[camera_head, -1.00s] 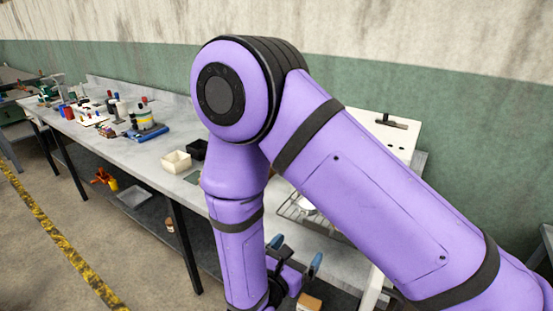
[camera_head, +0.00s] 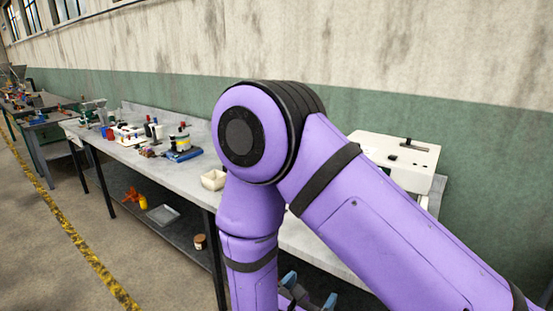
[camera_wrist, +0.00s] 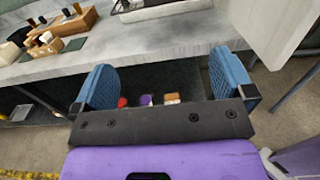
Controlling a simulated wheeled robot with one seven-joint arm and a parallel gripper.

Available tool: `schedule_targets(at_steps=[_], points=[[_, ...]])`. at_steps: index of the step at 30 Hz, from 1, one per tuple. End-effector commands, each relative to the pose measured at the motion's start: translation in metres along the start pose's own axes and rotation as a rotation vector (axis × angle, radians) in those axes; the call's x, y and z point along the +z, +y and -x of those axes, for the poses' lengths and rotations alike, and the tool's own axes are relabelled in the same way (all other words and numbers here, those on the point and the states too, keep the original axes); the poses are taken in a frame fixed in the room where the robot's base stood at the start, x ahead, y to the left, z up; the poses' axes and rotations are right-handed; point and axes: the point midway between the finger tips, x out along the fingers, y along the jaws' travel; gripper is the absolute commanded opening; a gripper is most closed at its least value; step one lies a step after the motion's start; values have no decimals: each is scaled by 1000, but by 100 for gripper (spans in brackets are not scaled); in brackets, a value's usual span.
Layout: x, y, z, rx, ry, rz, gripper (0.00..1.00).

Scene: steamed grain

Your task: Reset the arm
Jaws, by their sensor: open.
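My purple arm fills the middle and right of the head view, its elbow raised in front of the bench. My gripper (camera_head: 308,297) shows only partly at the bottom edge of the head view, beside my forearm. In the wrist view my gripper (camera_wrist: 165,88) has its two blue fingers wide apart with nothing between them. It is in front of the grey bench (camera_wrist: 150,50), near its front edge. Below the bench, several small objects, one red (camera_wrist: 122,102), one purple (camera_wrist: 146,100) and one brown (camera_wrist: 172,98), show beyond the fingers.
A cream container (camera_head: 213,180) and a blue-based device (camera_head: 182,148) stand on the bench. A white appliance (camera_head: 395,155) stands against the wall at the right. A tray (camera_head: 162,214) and a brown jar (camera_head: 199,241) are on the lower shelf. The floor left of the bench is clear.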

Motion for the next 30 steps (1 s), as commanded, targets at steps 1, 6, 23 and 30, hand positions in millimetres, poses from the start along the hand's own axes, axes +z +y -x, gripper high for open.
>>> schedule_targets(at_steps=[1,6,23,30], points=[[0,0,0,0,0,0,100],[12,-5,-9,-52,8,-27,100],[79,-45,-50,-359,73,-202,100],[130,-93,-73,-633,150,-397,100]])
